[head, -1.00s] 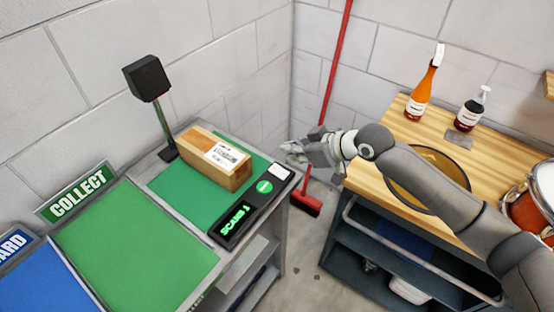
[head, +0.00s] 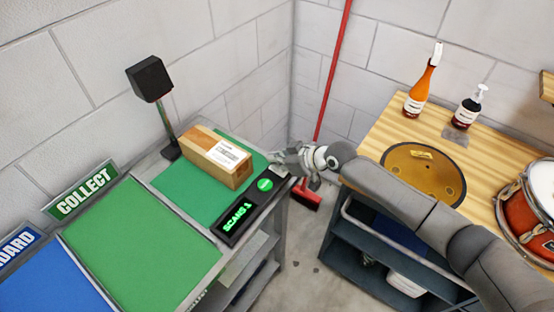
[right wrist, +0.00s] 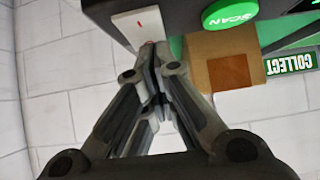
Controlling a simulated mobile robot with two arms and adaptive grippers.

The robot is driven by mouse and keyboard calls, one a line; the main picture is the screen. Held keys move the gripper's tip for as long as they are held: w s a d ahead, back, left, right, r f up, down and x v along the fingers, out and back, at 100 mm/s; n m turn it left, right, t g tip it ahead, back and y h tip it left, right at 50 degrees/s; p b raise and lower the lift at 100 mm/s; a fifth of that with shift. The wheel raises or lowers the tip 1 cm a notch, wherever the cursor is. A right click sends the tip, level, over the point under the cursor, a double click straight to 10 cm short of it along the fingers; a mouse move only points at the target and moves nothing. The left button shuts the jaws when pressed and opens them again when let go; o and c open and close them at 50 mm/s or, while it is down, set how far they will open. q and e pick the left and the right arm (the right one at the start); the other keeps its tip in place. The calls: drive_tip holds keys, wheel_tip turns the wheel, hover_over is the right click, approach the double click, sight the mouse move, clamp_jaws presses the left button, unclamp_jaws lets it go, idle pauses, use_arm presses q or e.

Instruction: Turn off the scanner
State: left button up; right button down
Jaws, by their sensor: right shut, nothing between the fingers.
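The scanner's black console (head: 247,213) lies along the front edge of the green scan mat. Its lit display reads "SCANS 1", and a round green button (head: 265,184) sits beside it; in the right wrist view the green button (right wrist: 229,12) reads "SCAN". A white switch (right wrist: 139,27) with a small red mark is at the console's end, mostly hidden by my gripper in the head view. My right gripper (head: 278,164) is shut and empty, its tips at or close to the white switch; contact cannot be told. My left gripper is not in view.
A cardboard box (head: 217,157) lies on the green scan mat (head: 180,192) below the black scanner head (head: 149,78). A wooden bench (head: 372,150) with bottles and a drum stands right, across a floor gap holding a red broom (head: 307,196).

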drive_tip(key=shift+a+f+b, duration=0.1)
drive_tip(key=shift+f+b, duration=0.35)
drive_tip(key=shift+b, duration=0.2)
drive_tip(key=shift+w+r, duration=0.1)
drive_tip(key=shift+r, duration=0.05)
